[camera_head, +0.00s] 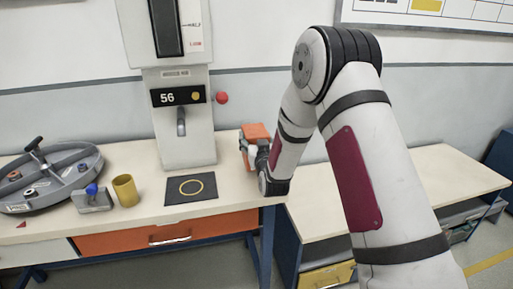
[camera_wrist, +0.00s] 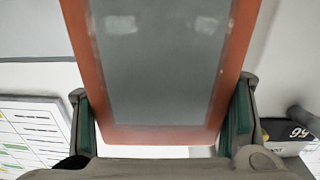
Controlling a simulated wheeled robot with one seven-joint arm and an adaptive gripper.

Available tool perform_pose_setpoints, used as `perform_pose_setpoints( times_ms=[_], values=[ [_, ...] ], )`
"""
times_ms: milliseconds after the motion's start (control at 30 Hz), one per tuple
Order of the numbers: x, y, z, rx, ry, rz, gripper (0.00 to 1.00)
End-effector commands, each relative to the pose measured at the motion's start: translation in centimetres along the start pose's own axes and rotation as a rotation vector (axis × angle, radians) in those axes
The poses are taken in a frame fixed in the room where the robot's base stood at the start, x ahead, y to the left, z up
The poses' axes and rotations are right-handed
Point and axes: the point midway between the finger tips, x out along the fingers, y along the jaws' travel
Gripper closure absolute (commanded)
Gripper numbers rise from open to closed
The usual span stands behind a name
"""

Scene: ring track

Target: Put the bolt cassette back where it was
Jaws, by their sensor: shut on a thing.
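The bolt cassette, an orange-framed block (camera_head: 256,131), is held up near the right end of the light workbench, just right of the grey machine. In the wrist view the cassette (camera_wrist: 160,62) shows a large grey panel inside its orange frame and fills the middle. My gripper (camera_wrist: 162,118) has a finger on each side of it and is shut on it. In the head view my gripper (camera_head: 257,149) is partly hidden behind my arm. I cannot tell whether the cassette touches the bench.
The grey machine (camera_head: 185,115) with a "56" display stands left of the cassette. A black mat with a yellow ring (camera_head: 190,189), a yellow cup (camera_head: 126,190), a blue-knobbed block (camera_head: 92,199) and a round grey tray (camera_head: 60,180) lie on the bench (camera_head: 235,190). A lower bench (camera_head: 445,175) stands right.

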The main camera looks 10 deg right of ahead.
Motion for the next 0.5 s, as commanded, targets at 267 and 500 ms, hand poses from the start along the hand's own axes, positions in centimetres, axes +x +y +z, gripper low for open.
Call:
perform_pose_setpoints(
  times_ms=[267, 500],
  values=[
    [0.5, 0.5, 3.4, 0.000, 0.000, 0.002, 0.78],
    [0.5, 0.4, 3.5, -0.001, 0.003, 0.002, 0.78]
  ],
)
